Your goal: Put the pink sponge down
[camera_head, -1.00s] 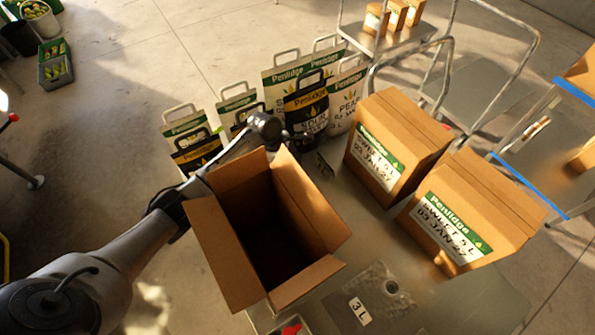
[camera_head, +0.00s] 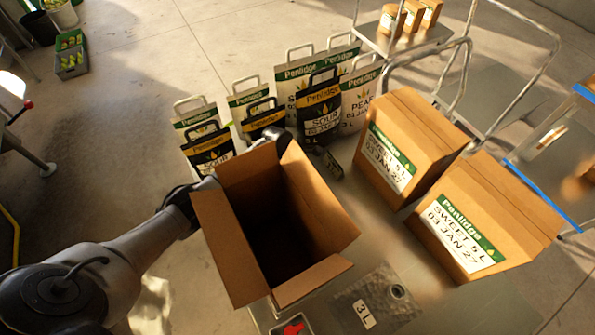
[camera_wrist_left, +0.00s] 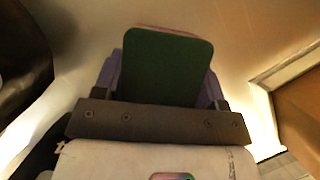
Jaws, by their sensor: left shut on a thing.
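The pink sponge (camera_wrist_left: 167,68) is in the left wrist view, its dark green face toward the camera and a thin pink edge along its top. My left gripper (camera_wrist_left: 160,88) is shut on it, with a finger on each side. A pale, blurred surface lies beyond the sponge; I cannot tell whether the sponge touches it. In the head view my left arm reaches behind the open cardboard box (camera_head: 236,245), which hides much of the wrist. The sponge cannot be made out there. My right gripper is not in view.
Two closed boxes, one (camera_head: 405,150) behind the other (camera_head: 485,220), stand right of the open box. Several paper bags (camera_head: 318,112) stand behind it. A plate marked 3L (camera_head: 375,300) lies in front. A metal cart (camera_head: 405,42) is at the back.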

